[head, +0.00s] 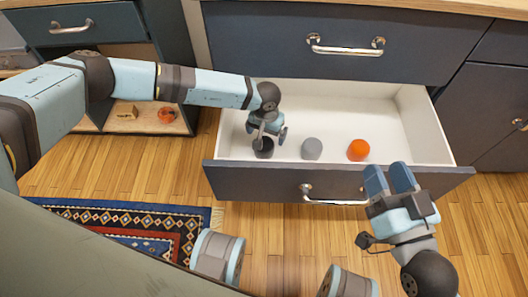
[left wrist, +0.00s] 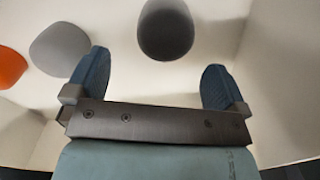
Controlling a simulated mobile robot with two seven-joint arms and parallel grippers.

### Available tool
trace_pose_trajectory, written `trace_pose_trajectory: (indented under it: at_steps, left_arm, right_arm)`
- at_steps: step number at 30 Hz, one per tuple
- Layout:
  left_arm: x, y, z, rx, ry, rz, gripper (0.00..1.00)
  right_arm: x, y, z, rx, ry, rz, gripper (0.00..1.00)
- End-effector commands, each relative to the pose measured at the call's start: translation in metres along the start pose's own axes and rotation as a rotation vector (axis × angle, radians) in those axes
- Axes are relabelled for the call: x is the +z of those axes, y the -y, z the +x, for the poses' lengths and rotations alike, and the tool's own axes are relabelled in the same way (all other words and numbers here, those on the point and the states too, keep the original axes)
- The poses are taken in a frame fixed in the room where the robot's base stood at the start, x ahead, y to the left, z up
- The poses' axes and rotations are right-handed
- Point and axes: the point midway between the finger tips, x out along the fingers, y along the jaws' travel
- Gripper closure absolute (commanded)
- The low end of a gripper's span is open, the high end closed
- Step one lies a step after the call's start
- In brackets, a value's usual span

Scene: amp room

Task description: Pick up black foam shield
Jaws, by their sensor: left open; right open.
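The black foam shield (head: 264,151) stands inside the open white drawer, at the left end of a row with a grey and an orange one. My left gripper (head: 268,133) is over it, pointing down and partly covering it in the head view. In the left wrist view the dark shield (left wrist: 165,30) lies beyond and between the fingertips of my left gripper (left wrist: 157,65), which are spread apart with nothing between them. My right gripper (head: 387,171) is open and empty in front of the drawer's right part.
A grey foam shield (head: 312,148) and an orange foam shield (head: 358,150) stand to the right in the same drawer (head: 402,125). The drawer front with its handle (head: 335,196) is pulled out. A patterned rug (head: 140,224) lies on the floor.

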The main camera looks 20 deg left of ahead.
Motion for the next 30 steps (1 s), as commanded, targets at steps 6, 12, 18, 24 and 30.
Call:
trace_pose_trajectory:
  at_steps: [6,12,18,24,30]
  left_arm:
    - [0.000,0.003,0.022,-0.010,-0.001,0.006,0.00]
    - [0.002,0.005,0.050,-0.008,-0.001,0.005,0.00]
    - [0.003,0.006,0.074,-0.007,0.000,0.004,0.00]
    - [0.003,0.006,0.076,-0.007,-0.002,0.005,0.00]
    - [0.003,0.006,0.076,-0.007,-0.002,0.005,0.23]
  right_arm:
    - [0.010,-0.001,0.000,-0.007,0.025,0.002,0.54]
    - [0.030,-0.004,-0.001,-0.013,0.084,0.003,0.54]
    - [0.046,-0.006,-0.001,-0.020,0.147,0.004,0.54]
    - [0.047,-0.006,-0.002,-0.021,0.158,0.004,0.54]
    - [0.047,-0.006,-0.002,-0.021,0.157,0.004,0.54]
